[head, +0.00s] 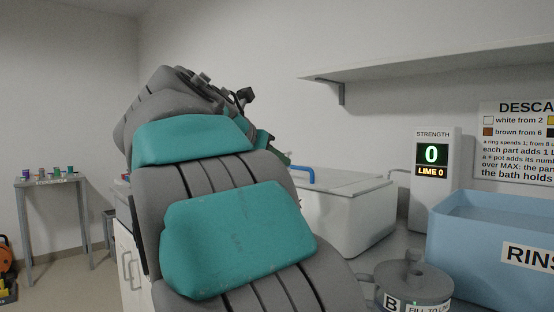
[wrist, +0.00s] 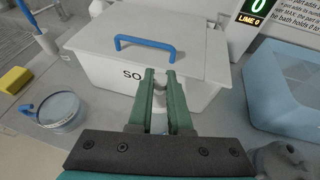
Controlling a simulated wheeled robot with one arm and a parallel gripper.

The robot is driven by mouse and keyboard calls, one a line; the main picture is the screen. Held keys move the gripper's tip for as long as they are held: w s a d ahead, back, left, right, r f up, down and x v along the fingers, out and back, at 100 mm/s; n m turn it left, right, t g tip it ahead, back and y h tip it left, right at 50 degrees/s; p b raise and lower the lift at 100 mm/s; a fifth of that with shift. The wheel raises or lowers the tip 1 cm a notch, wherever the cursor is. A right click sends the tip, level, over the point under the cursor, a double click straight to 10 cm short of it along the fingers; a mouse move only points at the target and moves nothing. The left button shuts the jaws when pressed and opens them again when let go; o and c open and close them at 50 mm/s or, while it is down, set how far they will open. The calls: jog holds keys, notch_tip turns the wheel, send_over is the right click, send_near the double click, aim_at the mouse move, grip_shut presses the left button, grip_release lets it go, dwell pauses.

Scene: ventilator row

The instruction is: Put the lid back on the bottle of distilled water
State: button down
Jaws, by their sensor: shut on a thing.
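My gripper (wrist: 162,92) shows in the wrist view with its two green fingers close together. A small pale grey piece (wrist: 160,84) sits between the fingertips; most of it is hidden, so I cannot tell its full shape or whether it is the lid. The gripper is in front of a white box with a blue handle. In the head view my arm covers most of the area around the gripper. I cannot make out the bottle of distilled water in either view.
The white lidded box (head: 345,215) stands on the counter. A blue rinse tub (head: 490,240) and grey pot B (head: 412,285) are to its right. A shelf (head: 440,62) hangs above.

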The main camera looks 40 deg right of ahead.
dwell(0.4)
jog(key=shift+c, duration=1.4)
grip_release()
jog(key=shift+r, duration=0.1)
jog(key=shift+r, duration=3.35)
grip_shut()
